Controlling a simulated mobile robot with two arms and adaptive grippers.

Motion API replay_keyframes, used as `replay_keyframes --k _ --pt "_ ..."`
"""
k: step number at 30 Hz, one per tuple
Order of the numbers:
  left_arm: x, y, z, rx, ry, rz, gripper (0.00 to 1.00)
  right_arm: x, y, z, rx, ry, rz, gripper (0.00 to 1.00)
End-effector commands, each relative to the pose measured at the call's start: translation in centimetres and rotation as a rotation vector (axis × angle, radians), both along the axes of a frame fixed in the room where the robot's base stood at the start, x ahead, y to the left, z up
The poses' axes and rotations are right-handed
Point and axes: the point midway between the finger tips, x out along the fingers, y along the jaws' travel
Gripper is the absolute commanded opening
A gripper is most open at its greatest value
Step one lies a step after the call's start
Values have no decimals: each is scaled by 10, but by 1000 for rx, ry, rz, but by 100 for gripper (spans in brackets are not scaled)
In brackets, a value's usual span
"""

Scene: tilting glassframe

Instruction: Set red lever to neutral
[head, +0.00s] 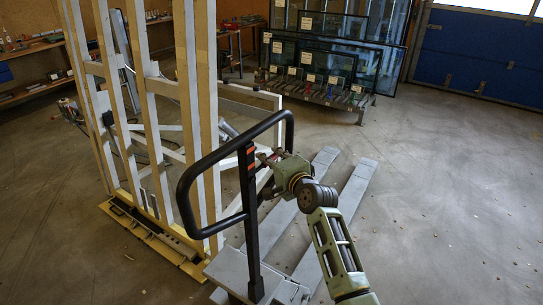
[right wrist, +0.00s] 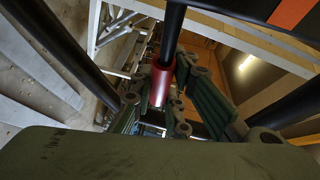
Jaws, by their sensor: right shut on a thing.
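The red lever (right wrist: 160,86) shows in the right wrist view as a red cylinder on a black rod. It sits between the fingers of my right gripper (right wrist: 158,100), which is shut on it. In the head view my right gripper (head: 268,162) is at the black post of a pallet-jack handle (head: 250,190), just right of it and below the loop's top bar. The lever is too small and covered to make out clearly in the head view. My left gripper is not in view.
The grey pallet-jack forks (head: 354,192) reach away across the floor. A tall wood and white frame rack (head: 198,100) on a yellow base stands at left. Glass panes (head: 330,65) stand at the back.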

Motion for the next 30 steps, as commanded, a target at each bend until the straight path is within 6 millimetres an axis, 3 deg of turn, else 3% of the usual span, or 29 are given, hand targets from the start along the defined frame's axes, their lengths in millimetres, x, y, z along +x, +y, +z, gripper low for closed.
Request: replay_keyframes --k 6,7,13,24,30 --pt "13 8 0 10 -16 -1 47 0 0 3 4 -5 -2 0" --pt "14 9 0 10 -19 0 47 0 0 3 4 -5 -2 16" --pt "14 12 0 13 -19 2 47 0 -1 2 1 -4 -2 34" --pt "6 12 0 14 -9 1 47 -2 -2 1 0 -2 -2 35" --pt "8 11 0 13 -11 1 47 -20 -9 3 0 -2 -2 35"
